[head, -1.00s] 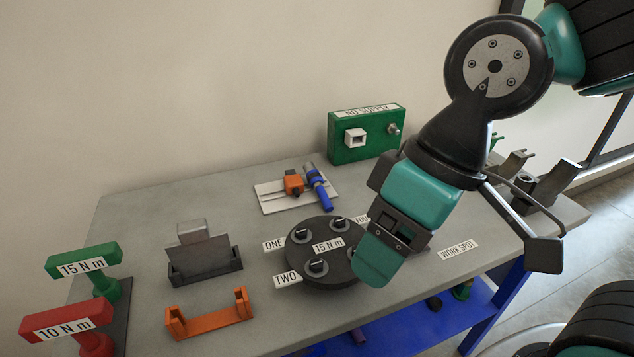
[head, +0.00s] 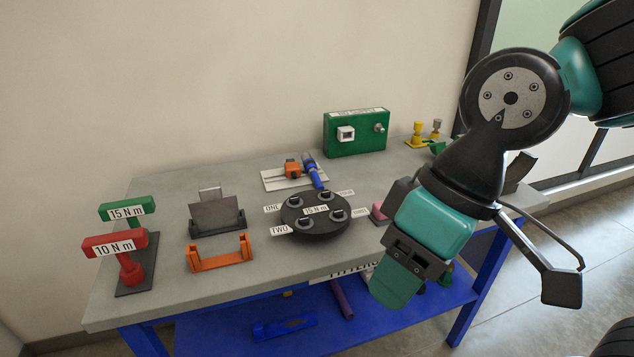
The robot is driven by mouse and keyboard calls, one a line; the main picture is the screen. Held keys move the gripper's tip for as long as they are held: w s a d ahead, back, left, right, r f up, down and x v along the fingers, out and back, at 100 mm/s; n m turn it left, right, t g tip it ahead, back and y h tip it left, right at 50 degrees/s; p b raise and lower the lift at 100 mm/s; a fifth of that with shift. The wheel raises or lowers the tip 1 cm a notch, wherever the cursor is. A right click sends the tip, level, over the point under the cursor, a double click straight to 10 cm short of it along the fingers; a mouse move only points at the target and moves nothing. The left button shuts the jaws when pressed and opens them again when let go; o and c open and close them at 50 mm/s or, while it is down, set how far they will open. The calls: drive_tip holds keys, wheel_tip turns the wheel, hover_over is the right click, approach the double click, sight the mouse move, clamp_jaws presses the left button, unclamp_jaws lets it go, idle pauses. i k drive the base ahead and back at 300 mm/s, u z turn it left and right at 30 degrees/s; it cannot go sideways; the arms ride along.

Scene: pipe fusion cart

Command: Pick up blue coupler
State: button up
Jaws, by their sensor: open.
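A small blue cylindrical part (head: 315,175), which looks like the blue coupler, lies tilted on a white plate (head: 280,183) at the back middle of the table, beside an orange block (head: 292,168). Its exact shape is too small to make out. My gripper (head: 398,280) is open and empty, pointing down in front of the table's front edge at the right. It is well apart from the blue part, to its right and nearer to me. My gripper and wrist hide part of the table's right side.
A black round turntable (head: 315,228) with labels stands in front of the plate. A green box (head: 356,132) is behind. An orange bracket (head: 220,255), a grey holder (head: 216,218) and red (head: 115,243) and green (head: 127,210) torque tools stand left. A blue lower shelf (head: 370,318) holds several items.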

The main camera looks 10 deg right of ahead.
sight(310, 166)
drive_tip(key=u, duration=0.3)
drive_tip(key=i, duration=1.4)
drive_tip(key=z, duration=0.15)
